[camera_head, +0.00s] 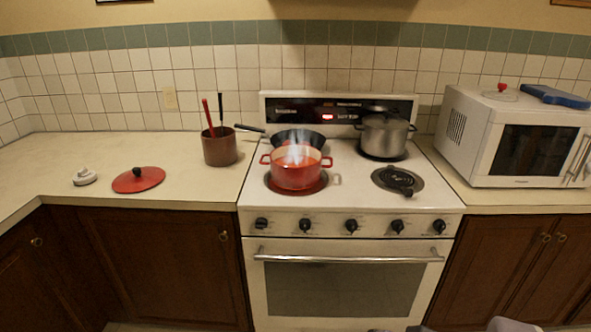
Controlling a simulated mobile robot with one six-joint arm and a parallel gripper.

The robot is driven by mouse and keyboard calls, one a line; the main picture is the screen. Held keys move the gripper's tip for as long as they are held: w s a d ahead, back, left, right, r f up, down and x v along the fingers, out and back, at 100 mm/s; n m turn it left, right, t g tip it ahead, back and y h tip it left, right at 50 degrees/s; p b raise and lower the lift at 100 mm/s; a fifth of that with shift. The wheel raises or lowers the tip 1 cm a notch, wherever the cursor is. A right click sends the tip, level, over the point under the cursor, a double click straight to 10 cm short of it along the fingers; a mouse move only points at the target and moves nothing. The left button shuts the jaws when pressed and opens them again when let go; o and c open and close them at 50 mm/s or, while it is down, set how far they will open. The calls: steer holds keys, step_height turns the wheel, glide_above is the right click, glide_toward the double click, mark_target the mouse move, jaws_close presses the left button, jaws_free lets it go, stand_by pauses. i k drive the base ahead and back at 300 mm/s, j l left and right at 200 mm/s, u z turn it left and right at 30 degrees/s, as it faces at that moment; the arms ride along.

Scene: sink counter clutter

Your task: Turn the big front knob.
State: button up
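A white stove (339,205) stands in the middle of the view. Its front panel carries a row of several dark round knobs: far left (262,223), second (305,224), middle (351,225), fourth (397,226) and far right (438,226). They look about the same size, so I cannot tell which one is the big knob. Nothing touches them. Only small pale and dark parts, likely of my arm, show at the bottom right edge. My gripper's fingers are not visible.
A steaming red pot (296,172) stands on the front left burner, before a dark pan (298,137). A steel pot (384,136) stands back right. The oven handle (350,259) runs below the knobs. A microwave (515,140) stands on the right counter.

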mark_target(261, 223)
steer(key=j+z, duration=0.25)
steer(key=j, duration=0.5)
steer(key=i+j+z, duration=0.1)
steer(key=j+z, duration=0.2)
steer(key=j, duration=0.45)
